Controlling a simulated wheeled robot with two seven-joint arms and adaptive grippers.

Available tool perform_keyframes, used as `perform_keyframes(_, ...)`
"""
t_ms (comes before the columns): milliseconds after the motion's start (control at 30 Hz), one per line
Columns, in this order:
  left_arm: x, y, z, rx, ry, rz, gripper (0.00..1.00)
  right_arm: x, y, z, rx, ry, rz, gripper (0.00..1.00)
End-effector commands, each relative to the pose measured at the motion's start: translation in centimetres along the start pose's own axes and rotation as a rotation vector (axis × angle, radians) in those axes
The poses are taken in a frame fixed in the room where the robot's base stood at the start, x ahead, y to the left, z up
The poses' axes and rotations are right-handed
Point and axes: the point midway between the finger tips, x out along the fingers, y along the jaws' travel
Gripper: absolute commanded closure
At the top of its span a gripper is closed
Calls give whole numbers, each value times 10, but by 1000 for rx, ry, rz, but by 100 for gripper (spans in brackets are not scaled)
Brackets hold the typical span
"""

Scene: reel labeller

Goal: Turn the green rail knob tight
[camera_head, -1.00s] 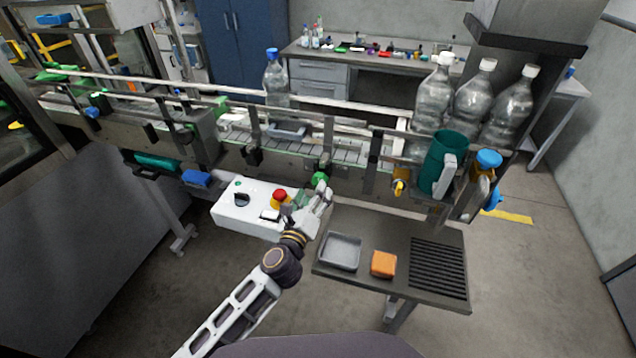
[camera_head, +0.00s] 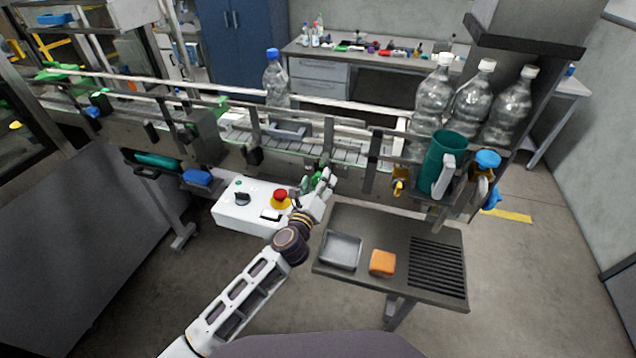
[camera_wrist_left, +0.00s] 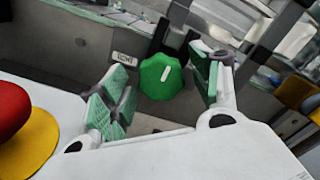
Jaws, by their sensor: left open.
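The green rail knob (camera_wrist_left: 161,78) sits on the conveyor's side wall, with a white mark on its face. In the left wrist view it lies between the open fingers of my left gripper (camera_wrist_left: 158,88), closer to the right finger. The fingers have green pads, and neither clearly touches the knob. A small label plate is left of the knob. In the head view my left gripper (camera_head: 322,182) reaches up to the conveyor side and partly hides the knob (camera_head: 317,176). My right gripper is not in view.
A white control box (camera_head: 245,207) with a red mushroom button (camera_head: 280,197) stands just left of my gripper. A side table (camera_head: 375,222) with a grey tray (camera_head: 341,250) and an orange sponge-like block (camera_head: 382,262) is at right. A teal jug (camera_head: 440,165) stands above it.

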Motion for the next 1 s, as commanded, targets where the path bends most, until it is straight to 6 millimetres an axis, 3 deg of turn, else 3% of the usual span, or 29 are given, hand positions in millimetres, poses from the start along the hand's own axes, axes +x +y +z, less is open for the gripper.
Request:
perform_keyframes(67, 0, 0, 0, 0, 0, 0, 39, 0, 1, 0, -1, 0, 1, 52)
perform_keyframes(400, 0, 0, 0, 1, 0, 0, 82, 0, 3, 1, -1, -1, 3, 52)
perform_keyframes(1000, -1, 0, 0, 146, 2, 2, 82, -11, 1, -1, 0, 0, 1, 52)
